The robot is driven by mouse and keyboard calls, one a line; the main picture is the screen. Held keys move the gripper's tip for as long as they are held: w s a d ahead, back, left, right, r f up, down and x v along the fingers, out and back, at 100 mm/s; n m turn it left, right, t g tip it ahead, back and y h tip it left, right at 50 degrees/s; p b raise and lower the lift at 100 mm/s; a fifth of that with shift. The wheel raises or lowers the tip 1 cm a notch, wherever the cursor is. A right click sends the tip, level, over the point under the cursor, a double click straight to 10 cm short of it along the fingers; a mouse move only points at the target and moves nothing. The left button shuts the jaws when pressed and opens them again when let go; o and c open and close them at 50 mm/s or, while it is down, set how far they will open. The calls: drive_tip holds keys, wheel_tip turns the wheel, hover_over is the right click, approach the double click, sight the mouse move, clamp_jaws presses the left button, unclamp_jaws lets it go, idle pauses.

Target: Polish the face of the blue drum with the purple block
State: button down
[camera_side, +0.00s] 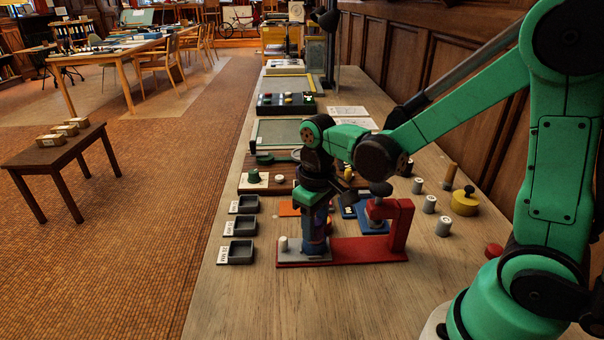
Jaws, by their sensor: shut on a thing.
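My gripper (313,212) points down over the left end of the red stand and is shut. The thing between its jaws is small and dark and is mostly hidden, with a bluish-purple tint; I take it for the purple block. A blue upright shape, seemingly the blue drum (316,247), stands directly below on the grey plate (293,254) of the red stand (345,250). Whether the block touches the drum's face cannot be told from this side.
The red stand's upright (400,228) rises at right under my arm. Dark labelled trays (238,251) line the left table edge. Grey cylinders (443,227), a yellow pot (465,204) and a red knob (494,250) stand right. The near table is clear.

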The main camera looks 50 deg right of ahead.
drive_tip(key=shift+r, duration=3.55)
